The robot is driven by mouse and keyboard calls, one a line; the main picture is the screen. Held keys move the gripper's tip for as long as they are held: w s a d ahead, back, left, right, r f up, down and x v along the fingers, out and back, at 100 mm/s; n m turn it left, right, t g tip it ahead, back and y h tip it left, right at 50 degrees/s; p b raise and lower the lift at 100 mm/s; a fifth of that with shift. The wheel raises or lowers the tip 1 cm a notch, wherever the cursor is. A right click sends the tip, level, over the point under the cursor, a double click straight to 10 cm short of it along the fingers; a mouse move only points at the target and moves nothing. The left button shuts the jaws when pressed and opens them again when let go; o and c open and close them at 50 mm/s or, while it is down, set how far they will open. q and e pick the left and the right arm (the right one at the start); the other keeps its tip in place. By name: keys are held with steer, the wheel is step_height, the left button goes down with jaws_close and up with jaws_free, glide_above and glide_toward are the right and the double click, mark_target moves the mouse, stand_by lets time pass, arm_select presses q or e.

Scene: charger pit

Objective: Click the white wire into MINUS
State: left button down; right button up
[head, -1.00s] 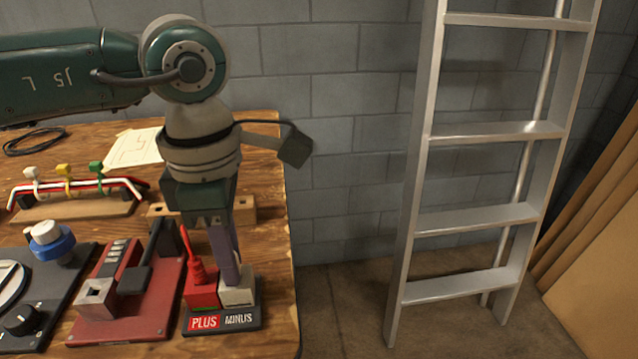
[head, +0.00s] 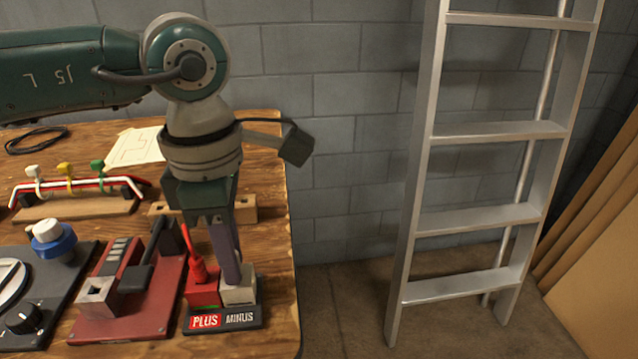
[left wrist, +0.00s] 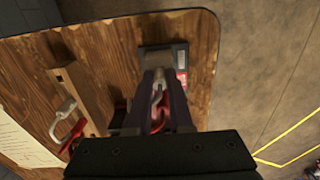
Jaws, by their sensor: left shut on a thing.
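My left gripper (head: 231,278) points down at the light grey MINUS block (head: 238,292), its fingertips at the block's top. In the left wrist view the fingers (left wrist: 160,78) are shut on the white wire (left wrist: 158,88), which shows as a pale loop between them. The wire's end and how deep it sits in the block are hidden. The red PLUS block (head: 203,292) stands just left of MINUS, with a red plug and wire (head: 197,268) upright in it. The PLUS and MINUS labels face front. My right gripper is not in view.
Left of the terminals are a red lever device (head: 128,304) and a black panel with knobs (head: 62,290). A rack with coloured clips (head: 75,209) and a paper (head: 138,147) lie behind. The wooden bench (head: 275,270) ends just right of the terminals; a ladder (head: 475,221) stands beyond.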

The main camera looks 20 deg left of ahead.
arm_select(q)
steer(key=c, duration=1.4)
jaws_free()
steer(key=shift+c, duration=0.2)
jaws_close()
steer(key=shift+f, duration=0.2)
steer(key=o, duration=0.7)
jaws_free()
